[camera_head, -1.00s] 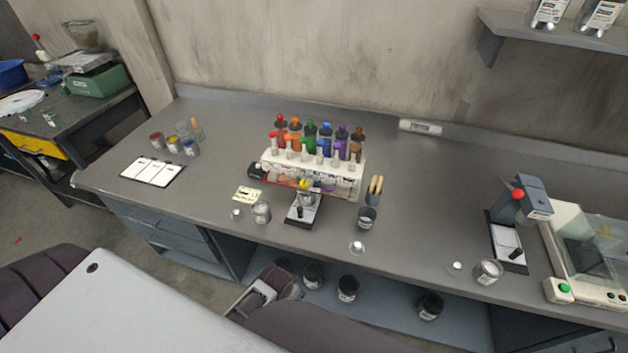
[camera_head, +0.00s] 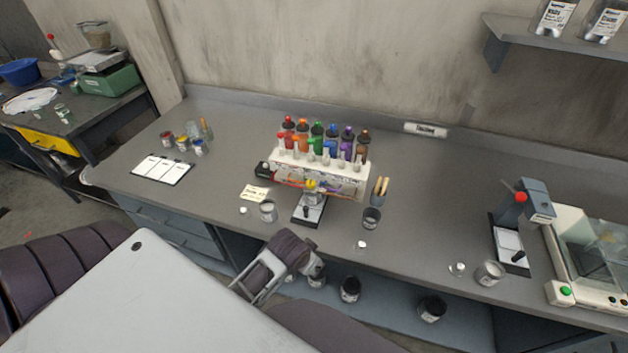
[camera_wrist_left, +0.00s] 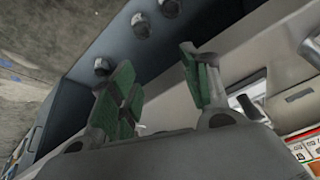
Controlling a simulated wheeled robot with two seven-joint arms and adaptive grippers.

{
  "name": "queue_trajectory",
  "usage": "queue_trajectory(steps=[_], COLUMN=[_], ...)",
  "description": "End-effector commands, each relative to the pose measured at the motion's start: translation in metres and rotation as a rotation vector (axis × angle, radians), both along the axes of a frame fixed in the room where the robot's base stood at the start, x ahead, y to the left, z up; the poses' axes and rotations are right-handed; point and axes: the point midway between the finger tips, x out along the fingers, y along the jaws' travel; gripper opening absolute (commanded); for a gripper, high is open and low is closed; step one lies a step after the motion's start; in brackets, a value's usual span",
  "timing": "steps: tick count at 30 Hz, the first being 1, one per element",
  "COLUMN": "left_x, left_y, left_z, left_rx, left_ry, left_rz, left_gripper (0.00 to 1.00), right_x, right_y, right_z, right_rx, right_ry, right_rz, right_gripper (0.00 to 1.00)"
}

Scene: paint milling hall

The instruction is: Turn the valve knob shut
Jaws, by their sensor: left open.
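The dispenser rack (camera_head: 320,180) stands mid-bench with coloured bottles and a row of valves along its front. A yellow knob (camera_head: 311,185) shows low at its front, above a small dark stand with a pale plate (camera_head: 309,209). It looks like the valve knob, but its turn position is too small to read. My left gripper (camera_head: 252,283) is in front of the bench edge, below and left of the knob and apart from it. In the left wrist view its green-padded fingers (camera_wrist_left: 165,92) are spread and empty. My right gripper is not in view.
A glass jar (camera_head: 268,211) and a dark cup (camera_head: 371,218) stand either side of the stand. A note card (camera_head: 254,193) lies to the left. Dark jars (camera_head: 350,289) sit on the shelf below. Bare benchtop (camera_head: 430,190) lies to the right.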

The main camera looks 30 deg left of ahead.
Motion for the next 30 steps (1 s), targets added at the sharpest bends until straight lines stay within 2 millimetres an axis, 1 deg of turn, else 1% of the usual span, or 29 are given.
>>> queue_trajectory(steps=[8,14,17,18,20,24,29,30], left_x=[0.038,0.075,0.101,0.112,0.128,0.162,0.194,0.201], left_y=[0.006,0.011,0.012,0.013,0.013,0.009,-0.002,-0.005], left_z=[0.018,0.040,0.059,0.068,0.083,0.120,0.166,0.177], left_rx=[0.046,0.089,0.119,0.132,0.152,0.194,0.236,0.249], left_ry=[-0.136,-0.280,-0.382,-0.431,-0.503,-0.672,-0.865,-0.912], left_rz=[-0.004,-0.017,-0.032,-0.039,-0.054,-0.097,-0.165,-0.185], left_gripper=[0.47,0.47,0.47,0.47,0.47,0.47,0.47,0.47], right_x=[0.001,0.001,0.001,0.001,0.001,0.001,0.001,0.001], right_y=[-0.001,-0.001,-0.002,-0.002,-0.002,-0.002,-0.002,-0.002], right_z=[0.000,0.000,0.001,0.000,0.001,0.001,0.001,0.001], right_rx=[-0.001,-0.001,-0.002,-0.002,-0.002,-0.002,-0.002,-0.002], right_ry=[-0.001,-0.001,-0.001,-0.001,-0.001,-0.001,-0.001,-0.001], right_rz=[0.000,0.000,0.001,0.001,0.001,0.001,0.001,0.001], right_gripper=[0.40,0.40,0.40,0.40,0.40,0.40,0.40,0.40])
